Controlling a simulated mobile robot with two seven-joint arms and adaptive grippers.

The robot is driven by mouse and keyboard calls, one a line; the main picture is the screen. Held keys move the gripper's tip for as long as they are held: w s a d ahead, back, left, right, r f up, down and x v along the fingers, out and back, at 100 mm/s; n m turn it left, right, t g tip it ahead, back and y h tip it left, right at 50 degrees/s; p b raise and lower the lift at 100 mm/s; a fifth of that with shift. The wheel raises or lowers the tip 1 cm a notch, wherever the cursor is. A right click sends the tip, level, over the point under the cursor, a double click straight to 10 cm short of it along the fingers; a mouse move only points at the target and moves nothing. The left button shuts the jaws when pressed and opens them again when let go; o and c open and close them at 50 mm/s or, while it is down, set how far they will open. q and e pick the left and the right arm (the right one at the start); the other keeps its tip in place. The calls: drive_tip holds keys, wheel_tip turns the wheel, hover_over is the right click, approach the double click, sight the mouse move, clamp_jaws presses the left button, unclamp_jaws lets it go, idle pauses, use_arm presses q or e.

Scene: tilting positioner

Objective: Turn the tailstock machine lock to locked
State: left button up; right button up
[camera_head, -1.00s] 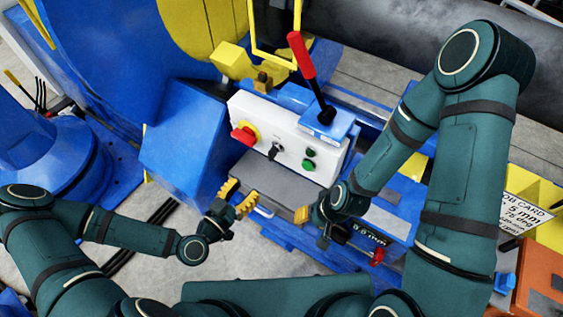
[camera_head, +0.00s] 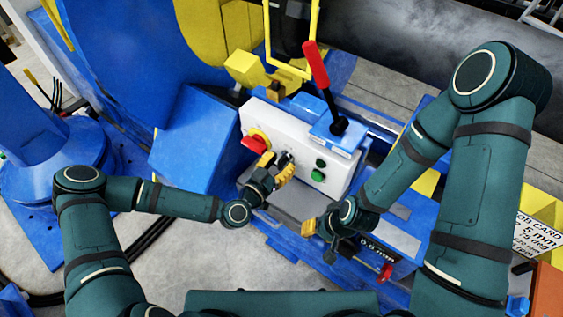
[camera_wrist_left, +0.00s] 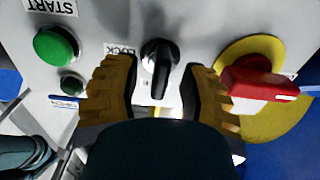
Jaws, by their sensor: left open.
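The machine lock (camera_wrist_left: 158,55) is a black rotary knob on a white control panel (camera_head: 262,113). In the left wrist view it sits between and just beyond my fingertips, its grip roughly upright in the picture, with a "LOCK" label at its left. My left gripper (camera_head: 277,166) is open in front of the panel, its yellow fingers either side of the knob; the wrist view shows the gripper (camera_wrist_left: 157,88) with gaps to the knob. In the head view the fingers largely cover the knob. My right gripper (camera_head: 319,239) is lower right of the panel, its jaw opening unclear.
A red-handled lever (camera_head: 316,65) rises above the panel. A grey ledge (camera_head: 292,205) lies below.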

use_arm(q)
drive_tip(key=shift+w+d, duration=0.15)
drive_tip(key=shift+w, duration=0.05)
clamp_jaws()
